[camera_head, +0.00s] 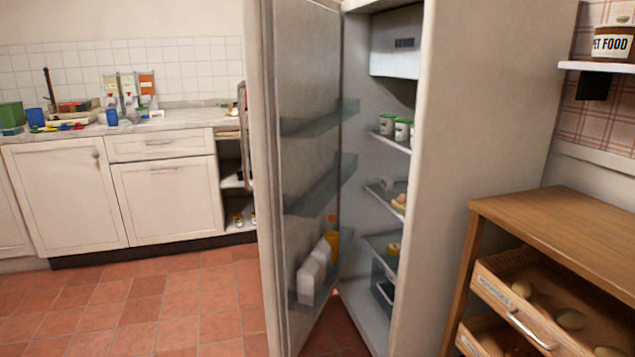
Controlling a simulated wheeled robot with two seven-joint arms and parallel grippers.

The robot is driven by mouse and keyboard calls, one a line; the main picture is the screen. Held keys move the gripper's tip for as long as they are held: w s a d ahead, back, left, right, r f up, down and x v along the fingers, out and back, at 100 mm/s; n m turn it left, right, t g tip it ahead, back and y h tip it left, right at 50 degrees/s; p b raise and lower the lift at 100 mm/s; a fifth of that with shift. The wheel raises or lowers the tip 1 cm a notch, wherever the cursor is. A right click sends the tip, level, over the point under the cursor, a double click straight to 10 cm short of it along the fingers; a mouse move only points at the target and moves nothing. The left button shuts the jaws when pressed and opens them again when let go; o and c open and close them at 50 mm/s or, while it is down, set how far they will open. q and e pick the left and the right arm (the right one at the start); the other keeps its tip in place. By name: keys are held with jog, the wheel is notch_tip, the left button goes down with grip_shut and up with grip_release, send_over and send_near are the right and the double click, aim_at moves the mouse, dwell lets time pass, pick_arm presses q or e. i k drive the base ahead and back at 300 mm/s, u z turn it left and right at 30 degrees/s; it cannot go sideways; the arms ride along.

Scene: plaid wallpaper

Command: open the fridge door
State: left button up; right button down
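The fridge (474,130) stands right of the middle with its door open. The fridge door (306,110) is swung out to the left, its inner side with clear shelves facing the fridge's inside. A handle (243,135) shows at the door's left edge, partly seen edge-on. The door's low shelf holds white cartons (312,272) and an orange bottle (333,240). Inside the fridge, green-and-white tubs (402,130) stand on an upper shelf. Neither of my grippers is in view.
A wooden cabinet (560,225) with basket drawers stands close on the right. A wall shelf (598,67) holds a pet food tin (612,42). White kitchen cupboards (65,195) line the back left. The tiled floor (150,310) left of the door is clear.

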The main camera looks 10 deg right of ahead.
aim_at(292, 49)
jog(key=z, duration=0.25)
jog(key=i, duration=1.45)
jog(key=u, duration=0.35)
